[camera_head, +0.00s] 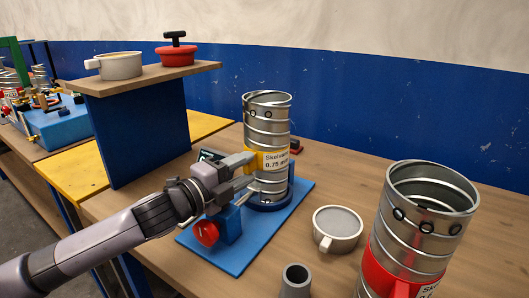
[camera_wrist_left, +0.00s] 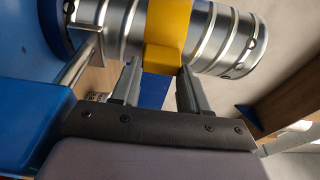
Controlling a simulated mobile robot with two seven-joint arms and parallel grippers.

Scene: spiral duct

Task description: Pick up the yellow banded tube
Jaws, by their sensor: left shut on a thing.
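The yellow banded tube (camera_head: 267,120) is a ribbed metal spiral duct with a yellow label band. It stands upright in a dark blue ring (camera_head: 272,205) on a blue board (camera_head: 240,252). My left gripper (camera_head: 252,170) reaches it from the left and is shut on the yellow part at its band. In the left wrist view the yellow band (camera_wrist_left: 167,30) crosses the metal tube, and the yellow part comes down between the fingers (camera_wrist_left: 158,88). The tube's lower left side is partly hidden by the gripper. My right gripper is not in view.
A red banded tube (camera_head: 430,190) stands at the front right. A pale cup (camera_head: 338,228) and a grey cylinder (camera_head: 296,281) are nearby. A blue block with a red knob (camera_head: 206,233) sits below my gripper. A raised shelf (camera_head: 150,77) with two pots stands at left.

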